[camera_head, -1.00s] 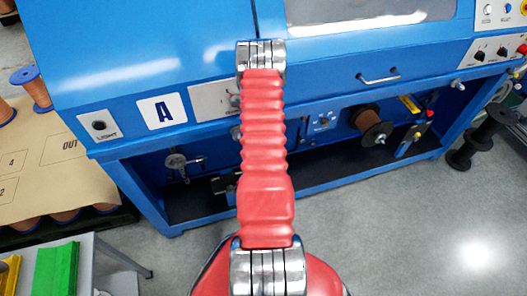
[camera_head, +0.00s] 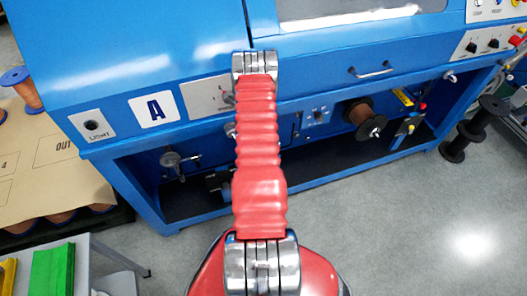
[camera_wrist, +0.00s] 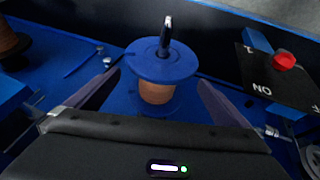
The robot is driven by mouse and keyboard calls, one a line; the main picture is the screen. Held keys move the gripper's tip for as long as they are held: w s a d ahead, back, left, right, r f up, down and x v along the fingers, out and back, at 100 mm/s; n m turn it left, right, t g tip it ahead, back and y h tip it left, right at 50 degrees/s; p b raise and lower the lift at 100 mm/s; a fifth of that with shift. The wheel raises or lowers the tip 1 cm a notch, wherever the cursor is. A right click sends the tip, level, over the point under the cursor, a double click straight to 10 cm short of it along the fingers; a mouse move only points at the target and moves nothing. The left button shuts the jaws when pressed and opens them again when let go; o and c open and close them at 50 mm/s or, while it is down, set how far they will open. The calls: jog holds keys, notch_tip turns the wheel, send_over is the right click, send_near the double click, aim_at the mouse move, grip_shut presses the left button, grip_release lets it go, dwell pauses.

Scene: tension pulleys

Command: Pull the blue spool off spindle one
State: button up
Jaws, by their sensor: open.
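The blue spool (camera_wrist: 160,64) has a blue flange and copper-coloured wire. In the wrist view it sits on spindle one (camera_wrist: 167,35), whose metal tip sticks out past the flange. My gripper (camera_wrist: 159,78) is open, with one finger at either side of the spool. I see a gap between each finger and the spool's wire, and cannot tell if either finger touches the flange. In the head view my red-sleeved arm reaches to the blue machine (camera_head: 110,60) and hides the gripper and the blue spool.
A black-flanged copper spool (camera_head: 362,118) sits on another spindle to the right. A black panel with a red knob (camera_wrist: 284,61) is close at the right in the wrist view. Black spools (camera_head: 462,142) stand on the floor. A cardboard-topped pallet (camera_head: 50,170) is at the left.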

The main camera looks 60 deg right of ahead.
jog(key=shift+x, duration=3.5)
jog(key=shift+c, duration=0.5)
jog(key=shift+s+a, duration=0.1)
jog(key=c, duration=1.3)
grip_shut()
jog(key=shift+r, duration=0.1)
